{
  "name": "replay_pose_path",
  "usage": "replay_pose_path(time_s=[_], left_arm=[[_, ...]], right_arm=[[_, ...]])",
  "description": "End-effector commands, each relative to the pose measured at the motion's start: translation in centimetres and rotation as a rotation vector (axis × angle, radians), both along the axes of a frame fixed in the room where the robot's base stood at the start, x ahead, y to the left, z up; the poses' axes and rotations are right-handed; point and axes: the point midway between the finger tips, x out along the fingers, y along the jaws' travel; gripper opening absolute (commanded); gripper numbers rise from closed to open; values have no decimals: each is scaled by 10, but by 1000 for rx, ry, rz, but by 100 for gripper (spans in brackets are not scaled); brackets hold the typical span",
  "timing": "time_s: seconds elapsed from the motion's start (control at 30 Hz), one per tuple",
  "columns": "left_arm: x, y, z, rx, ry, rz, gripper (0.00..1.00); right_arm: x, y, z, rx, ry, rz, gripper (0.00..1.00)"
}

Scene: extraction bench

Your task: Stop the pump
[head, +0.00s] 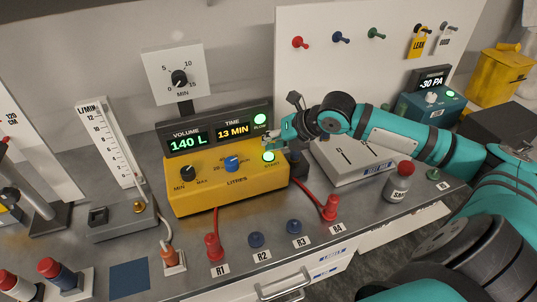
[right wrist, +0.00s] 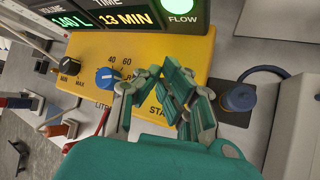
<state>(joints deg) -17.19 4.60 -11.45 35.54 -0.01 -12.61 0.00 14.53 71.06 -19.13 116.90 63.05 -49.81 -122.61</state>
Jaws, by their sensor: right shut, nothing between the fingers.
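The yellow pump box (head: 225,187) stands on the bench, with a black MIN/MAX knob (head: 187,173) and a blue LITRES knob (head: 232,164). Its START button (head: 268,156) glows green in the head view. The display above it (head: 215,135) reads 140 L and 13 MIN, and its FLOW lamp (head: 260,118) is lit green. My right gripper (head: 277,141) is shut and empty, just above and behind the START button. In the right wrist view the fingers (right wrist: 168,85) hide the button. I cannot tell whether they touch it. My left gripper is out of view.
A dial (head: 179,77) stands behind the display. Red plugs (head: 213,246) and blue caps (head: 256,240) line the front edge. A SAFE-labelled bottle (head: 399,183) stands at right. A flow gauge (head: 107,145) stands at left. A grey device (head: 352,162) lies right of the pump.

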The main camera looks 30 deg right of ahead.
Motion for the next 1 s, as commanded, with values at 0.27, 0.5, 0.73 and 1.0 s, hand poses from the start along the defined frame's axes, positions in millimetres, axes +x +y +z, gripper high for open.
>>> replay_pose_path(time_s=[0.27,0.5,0.73,1.0], left_arm=[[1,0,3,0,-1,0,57],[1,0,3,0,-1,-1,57],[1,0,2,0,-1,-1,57],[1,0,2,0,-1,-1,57]], right_arm=[[0,0,-8,1,1,0,0],[0,0,-8,1,1,0,0],[0,0,-9,0,1,1,0],[0,0,-13,0,2,-1,0]])
